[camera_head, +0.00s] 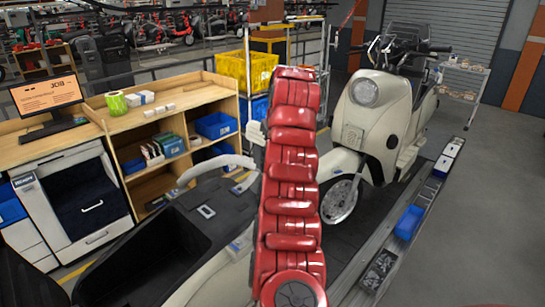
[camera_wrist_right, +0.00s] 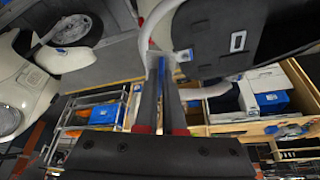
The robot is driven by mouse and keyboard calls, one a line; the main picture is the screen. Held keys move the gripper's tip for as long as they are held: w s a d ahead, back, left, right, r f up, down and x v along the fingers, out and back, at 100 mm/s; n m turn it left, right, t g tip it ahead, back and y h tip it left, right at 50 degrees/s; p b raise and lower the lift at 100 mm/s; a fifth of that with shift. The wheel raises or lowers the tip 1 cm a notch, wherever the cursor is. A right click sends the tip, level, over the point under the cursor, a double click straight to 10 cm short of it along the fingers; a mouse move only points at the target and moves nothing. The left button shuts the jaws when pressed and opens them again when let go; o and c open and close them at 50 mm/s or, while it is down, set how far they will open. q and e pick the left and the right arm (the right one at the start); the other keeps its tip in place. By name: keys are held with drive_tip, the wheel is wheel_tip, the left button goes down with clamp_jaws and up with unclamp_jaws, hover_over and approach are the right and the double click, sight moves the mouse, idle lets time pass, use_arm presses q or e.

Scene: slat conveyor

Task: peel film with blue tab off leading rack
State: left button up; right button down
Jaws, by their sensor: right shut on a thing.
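The rack of the leading scooter is a pale curved rail (camera_head: 215,163) behind its dark seat area, left of my red right arm in the head view. In the right wrist view the pale rail (camera_wrist_right: 150,28) curves beside a dark panel with a white-framed label. My right gripper (camera_wrist_right: 160,62) has its fingers closed together at the rail, with a narrow blue strip (camera_wrist_right: 161,72) between them, which looks like the tab. The film is too clear or small to make out. My right arm hides part of the rail in the head view. My left gripper is out of view.
A cream scooter (camera_head: 375,110) stands behind on the slat conveyor (camera_head: 378,272). A blue bin (camera_head: 409,222) sits along the conveyor's right edge. A wooden workbench (camera_head: 180,100) with shelves and a monitor (camera_head: 47,92) is at left. Open floor lies at right.

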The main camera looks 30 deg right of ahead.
drive_tip(key=shift+s+a+r, duration=0.3)
drive_tip(key=shift+s+r, duration=0.05)
drive_tip(key=shift+r, duration=0.2)
drive_tip(key=shift+d, duration=0.1)
drive_tip(key=a+p+v, duration=0.1)
drive_tip(key=p+v, duration=0.4)
drive_tip(key=v, duration=0.2)
drive_tip(key=shift+s+a+p, duration=0.4)
drive_tip(key=shift+r, duration=0.15)
